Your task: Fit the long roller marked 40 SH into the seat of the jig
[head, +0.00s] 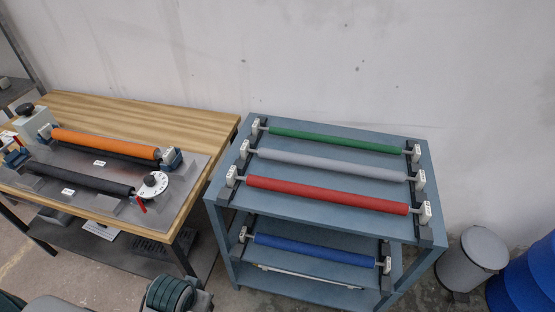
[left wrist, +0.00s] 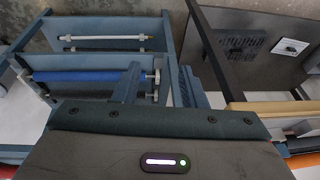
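The jig is a grey metal plate (head: 85,202) on the wooden bench at left. An orange roller (head: 104,144) lies across its back, above a dark roller, and a black roller (head: 80,179) lies in front. The rack at right holds a green roller (head: 335,141), a grey roller (head: 330,164) and a red roller (head: 325,195) on top. A blue roller (head: 315,250) rests on its lower shelf. The tags are too small to read, so I cannot tell which is 40 SH. My left gripper (left wrist: 157,80) has its fingers apart and empty. My right gripper is not in view.
The wooden bench (head: 150,108) and the blue-grey rack (head: 290,225) stand side by side with a narrow gap. A dial (head: 154,184) with a red lever sits at the jig's right end. A grey bin (head: 474,259) and blue drums (head: 530,280) stand right of the rack.

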